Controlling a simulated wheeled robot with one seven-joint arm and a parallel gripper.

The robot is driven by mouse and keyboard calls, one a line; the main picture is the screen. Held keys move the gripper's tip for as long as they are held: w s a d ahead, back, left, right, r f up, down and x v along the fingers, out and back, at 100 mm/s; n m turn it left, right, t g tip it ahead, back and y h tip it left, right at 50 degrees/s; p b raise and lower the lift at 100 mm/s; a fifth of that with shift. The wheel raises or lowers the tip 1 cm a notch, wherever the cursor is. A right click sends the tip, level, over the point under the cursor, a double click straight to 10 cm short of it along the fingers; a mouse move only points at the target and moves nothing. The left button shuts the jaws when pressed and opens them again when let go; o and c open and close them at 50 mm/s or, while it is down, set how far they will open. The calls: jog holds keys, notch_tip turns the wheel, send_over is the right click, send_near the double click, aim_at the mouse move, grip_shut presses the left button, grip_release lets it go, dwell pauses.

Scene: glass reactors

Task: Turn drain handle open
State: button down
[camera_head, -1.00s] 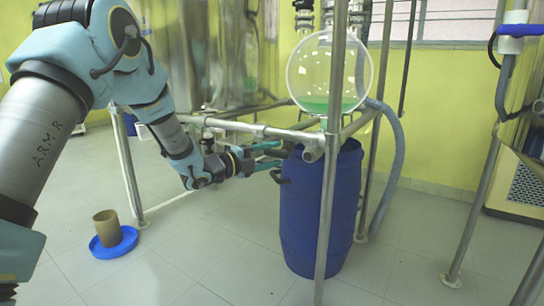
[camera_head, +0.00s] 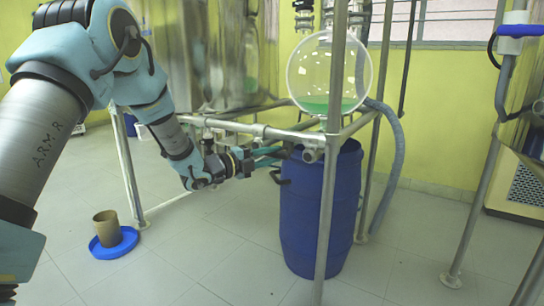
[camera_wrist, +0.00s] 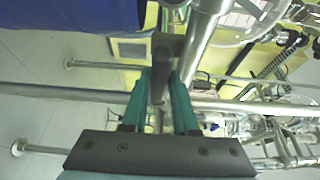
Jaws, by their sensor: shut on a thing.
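The drain handle (camera_wrist: 159,86) is a dark grey bar in the wrist view, lying lengthwise between my two teal fingers. My gripper (camera_wrist: 160,80) is shut on it. In the head view my gripper (camera_head: 280,154) reaches in from the left, just above the blue barrel and under the frame's rail; the handle is hard to make out there. The round glass flask (camera_head: 329,68) above holds a shallow layer of green liquid (camera_head: 328,103).
The blue barrel (camera_head: 318,215) stands below the flask, close beneath my fingers. Metal frame posts (camera_head: 329,190) and rails (camera_head: 262,131) run close around my gripper. A brown cup (camera_head: 106,225) stands in a blue dish on the floor at left.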

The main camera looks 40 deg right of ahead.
jog(key=shift+f+n, duration=0.1)
jog(key=shift+n, duration=0.2)
jog(key=n+h+b, duration=0.1)
jog(key=n+b, duration=0.1)
jog(key=shift+f+n, duration=0.2)
jog(key=shift+n, duration=0.2)
jog(key=n+t+h+b, duration=0.1)
jog(key=n, duration=0.2)
jog(key=n+h+b, duration=0.1)
jog(key=n, duration=0.2)
jog(key=shift+f+t, duration=0.1)
jog(key=shift+t, duration=0.3)
jog(key=n+t, duration=0.1)
jog(key=n, duration=0.2)
jog(key=n+t+h+b, duration=0.1)
jog(key=n+t, duration=0.1)
jog(key=n, duration=0.1)
jog(key=shift+s, duration=0.15)
jog(key=shift+s+n+t, duration=0.1)
jog(key=shift+n+t, duration=0.7)
jog(key=shift+n, duration=0.8)
jog(key=shift+n+t, duration=0.8)
jog(key=shift+n, duration=0.8)
jog(key=c, duration=0.7)
grip_release()
jog(key=shift+d, duration=0.1)
